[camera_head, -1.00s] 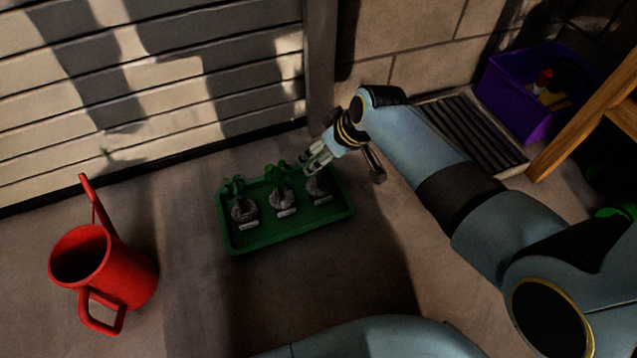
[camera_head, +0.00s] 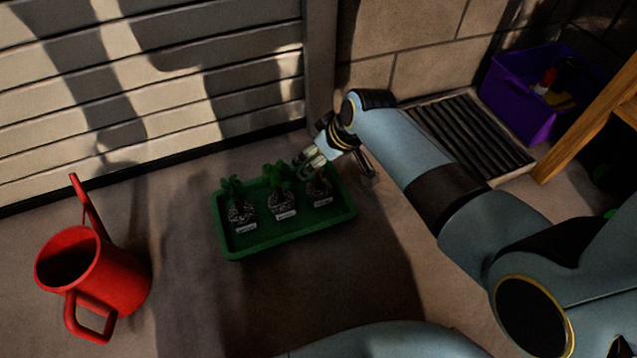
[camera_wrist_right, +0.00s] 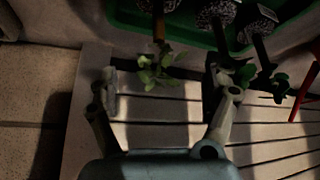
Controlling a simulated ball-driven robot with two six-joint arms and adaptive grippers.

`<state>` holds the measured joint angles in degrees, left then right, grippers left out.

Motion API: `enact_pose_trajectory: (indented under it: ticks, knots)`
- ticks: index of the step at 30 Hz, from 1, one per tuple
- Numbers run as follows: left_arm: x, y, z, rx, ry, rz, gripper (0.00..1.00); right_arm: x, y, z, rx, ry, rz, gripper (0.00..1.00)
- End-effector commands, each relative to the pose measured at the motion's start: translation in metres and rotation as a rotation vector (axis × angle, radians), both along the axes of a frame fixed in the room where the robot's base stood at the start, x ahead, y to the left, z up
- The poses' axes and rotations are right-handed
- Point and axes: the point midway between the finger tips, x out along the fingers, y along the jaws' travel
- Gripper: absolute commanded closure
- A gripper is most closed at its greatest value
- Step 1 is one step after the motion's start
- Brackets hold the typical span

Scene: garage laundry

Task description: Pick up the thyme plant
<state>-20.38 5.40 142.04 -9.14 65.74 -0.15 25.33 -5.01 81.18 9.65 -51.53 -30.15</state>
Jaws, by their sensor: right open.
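Three small potted plants stand in a green tray (camera_head: 233,250): a left plant (camera_head: 239,212), a middle plant (camera_head: 283,205) and a right plant (camera_head: 320,196). Each pot has a pale label too small to read, so I cannot tell which is the thyme. My right gripper (camera_head: 308,160) is open above the right plant and hides its top. In the right wrist view the leaves of the right plant (camera_wrist_right: 154,72) show between the spread fingers of my right gripper (camera_wrist_right: 168,90), with no visible grip. My left gripper is out of view.
A red watering can (camera_head: 112,275) stands on the floor at the left. A slatted shutter (camera_head: 150,90) is close behind the tray. A dark grate (camera_head: 465,135), a purple bin (camera_head: 515,100) and a wooden post (camera_head: 580,130) are at the right. Floor in front of the tray is clear.

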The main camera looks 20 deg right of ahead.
Motion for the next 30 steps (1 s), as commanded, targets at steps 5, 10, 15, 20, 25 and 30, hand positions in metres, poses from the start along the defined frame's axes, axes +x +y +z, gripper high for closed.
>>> enact_pose_trajectory:
  ticks: [5,10,15,20,25,30]
  knots:
    - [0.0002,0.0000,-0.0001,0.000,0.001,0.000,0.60,-0.0001,0.0001,0.0002,0.000,0.000,0.000,0.30]
    - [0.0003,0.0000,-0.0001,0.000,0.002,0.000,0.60,-0.0001,0.0002,0.0001,0.000,0.000,0.000,0.52]
    - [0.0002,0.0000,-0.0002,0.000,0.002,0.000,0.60,-0.0003,0.0001,0.0000,0.000,0.000,0.000,0.75]
    - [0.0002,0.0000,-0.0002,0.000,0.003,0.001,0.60,-0.0004,0.0001,-0.0001,0.000,0.000,0.000,0.95]
    - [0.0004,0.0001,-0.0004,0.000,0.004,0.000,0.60,0.0001,0.0000,0.0003,0.000,-0.001,0.000,1.00]
    - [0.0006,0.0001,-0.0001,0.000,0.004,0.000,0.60,0.0001,0.0000,0.0006,0.000,-0.001,0.000,1.00]
